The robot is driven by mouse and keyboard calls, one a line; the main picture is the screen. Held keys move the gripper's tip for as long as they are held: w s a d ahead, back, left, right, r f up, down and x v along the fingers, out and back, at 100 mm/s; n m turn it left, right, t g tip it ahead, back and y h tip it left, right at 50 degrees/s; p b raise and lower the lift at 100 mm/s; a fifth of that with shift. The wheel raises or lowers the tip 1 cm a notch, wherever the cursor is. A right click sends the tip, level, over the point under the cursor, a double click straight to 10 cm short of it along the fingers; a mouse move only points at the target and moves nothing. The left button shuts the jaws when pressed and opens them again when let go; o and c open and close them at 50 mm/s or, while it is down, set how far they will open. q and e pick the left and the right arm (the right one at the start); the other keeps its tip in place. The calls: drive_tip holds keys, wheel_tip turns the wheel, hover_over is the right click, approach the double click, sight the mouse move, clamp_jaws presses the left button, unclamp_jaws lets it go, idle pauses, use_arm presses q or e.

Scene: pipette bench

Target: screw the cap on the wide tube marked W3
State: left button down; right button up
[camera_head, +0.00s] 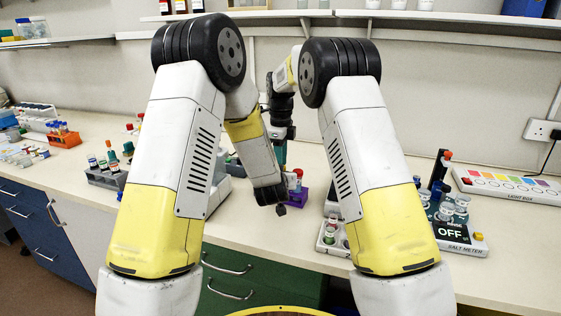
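My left gripper (281,208) hangs at the end of my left arm, just left of a purple rack (298,197) near the bench's front edge. I cannot tell whether its fingers are open. A tube with a red cap (298,173) stands at the purple rack. No W3 mark is readable, so I cannot tell which tube or cap is the task's.
A grey rack (105,180) with several tubes stands at left, an orange rack (65,139) farther left. At right are a white tray (334,247), a salt meter (459,239) reading OFF, and a light box (508,187). My arms hide much of the middle bench.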

drive_tip(key=shift+s+f, duration=0.2)
drive_tip(key=shift+f, duration=0.25)
drive_tip(key=shift+r, duration=2.15)
drive_tip(key=c, duration=0.5)
drive_tip(key=shift+w+r, duration=0.1)
drive_tip(key=shift+r, duration=0.05)
drive_tip(key=shift+r, duration=1.9)
